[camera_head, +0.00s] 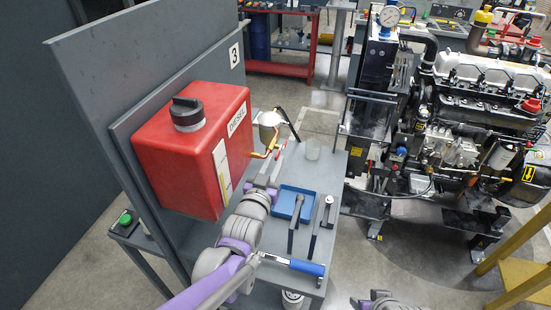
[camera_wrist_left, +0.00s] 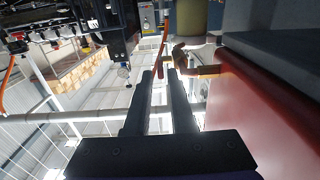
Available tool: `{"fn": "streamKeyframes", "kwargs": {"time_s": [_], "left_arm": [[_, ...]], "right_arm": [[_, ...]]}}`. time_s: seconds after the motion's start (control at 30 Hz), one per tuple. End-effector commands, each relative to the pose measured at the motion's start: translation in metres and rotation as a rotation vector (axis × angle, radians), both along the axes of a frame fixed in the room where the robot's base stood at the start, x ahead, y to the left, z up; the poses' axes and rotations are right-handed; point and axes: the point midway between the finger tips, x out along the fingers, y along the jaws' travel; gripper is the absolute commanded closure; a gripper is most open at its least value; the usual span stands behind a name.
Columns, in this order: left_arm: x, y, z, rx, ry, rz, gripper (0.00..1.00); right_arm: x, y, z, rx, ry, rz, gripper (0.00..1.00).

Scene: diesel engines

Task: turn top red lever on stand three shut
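The red lever (camera_head: 280,152) sits on the brass pipework (camera_head: 270,148) beside the red diesel tank (camera_head: 195,150) on stand three. In the left wrist view the red lever (camera_wrist_left: 163,42) hangs just beyond the fingertips, with the brass fitting (camera_wrist_left: 182,58) to its right. My left gripper (camera_head: 273,172) is just below and in front of the lever in the head view. Its two dark fingers (camera_wrist_left: 160,76) show a gap with nothing between them. I cannot tell whether a fingertip touches the lever. My right gripper does not show clearly; only a grey part shows at the bottom edge.
The number 3 panel (camera_head: 225,70) stands behind the tank. A diesel engine (camera_head: 480,110) stands at right.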

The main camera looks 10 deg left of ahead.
Motion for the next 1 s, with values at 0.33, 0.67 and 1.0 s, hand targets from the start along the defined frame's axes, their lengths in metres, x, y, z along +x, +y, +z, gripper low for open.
{"fn": "streamKeyframes", "kwargs": {"time_s": [0.33, 0.67, 1.0], "left_arm": [[0.0141, -0.0027, -0.0004, 0.000, 0.001, 0.000, 0.78], [0.0137, -0.0026, -0.0004, 0.000, 0.001, 0.000, 1.00], [0.0139, -0.0026, -0.0012, 0.001, 0.007, 0.001, 1.00]], "right_arm": [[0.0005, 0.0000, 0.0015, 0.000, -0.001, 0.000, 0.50], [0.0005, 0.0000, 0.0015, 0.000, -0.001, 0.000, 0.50], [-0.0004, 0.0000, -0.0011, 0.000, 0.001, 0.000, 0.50]]}}
